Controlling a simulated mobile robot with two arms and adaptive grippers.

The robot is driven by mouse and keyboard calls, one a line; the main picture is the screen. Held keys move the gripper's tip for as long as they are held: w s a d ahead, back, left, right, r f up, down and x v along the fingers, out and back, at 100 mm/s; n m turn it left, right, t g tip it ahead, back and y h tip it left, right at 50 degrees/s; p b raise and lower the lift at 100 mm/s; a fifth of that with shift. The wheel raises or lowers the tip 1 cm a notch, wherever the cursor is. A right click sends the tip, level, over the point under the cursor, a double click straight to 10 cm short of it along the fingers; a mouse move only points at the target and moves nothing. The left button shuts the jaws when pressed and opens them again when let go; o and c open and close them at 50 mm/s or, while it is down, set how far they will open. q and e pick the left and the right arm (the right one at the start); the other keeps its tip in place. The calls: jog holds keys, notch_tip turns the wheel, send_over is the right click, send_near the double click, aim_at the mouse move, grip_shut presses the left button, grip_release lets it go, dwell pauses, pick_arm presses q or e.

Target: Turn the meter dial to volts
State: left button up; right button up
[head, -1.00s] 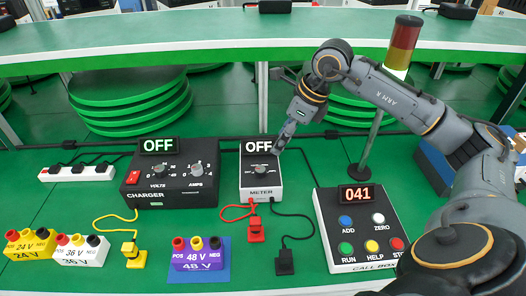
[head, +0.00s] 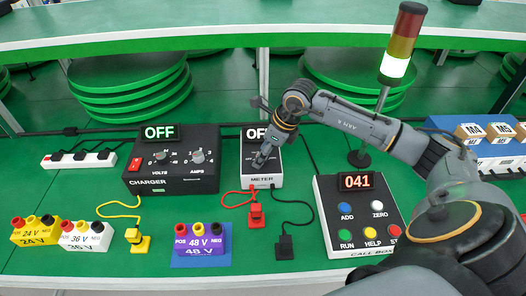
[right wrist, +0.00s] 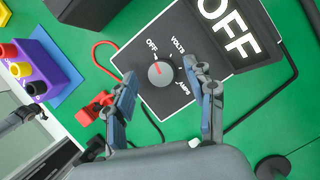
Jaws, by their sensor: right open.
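The meter (head: 262,181) is a white and black box on the green bench. Its display reads OFF, partly hidden by my right arm in the head view. In the right wrist view its grey dial (right wrist: 161,74) has a red pointer line turned to the OFF mark; VOLTS and AMPS are the other marks. My right gripper (head: 260,161) is over the meter face. In the right wrist view the fingers of my right gripper (right wrist: 162,68) are open, one on each side of the dial, apart from it as far as I can see.
The charger (head: 172,165) stands left of the meter and the call box (head: 357,220) to its right. Red (head: 257,214) and black (head: 285,247) lead plugs lie in front. A purple 48 V block (head: 199,244) is nearby. A lit signal tower (head: 400,45) stands behind my arm.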

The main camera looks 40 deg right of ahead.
jog(key=shift+w+f, duration=0.1)
jog(key=shift+f, duration=0.15)
jog(key=c, duration=1.1)
jog(key=shift+c, duration=0.2)
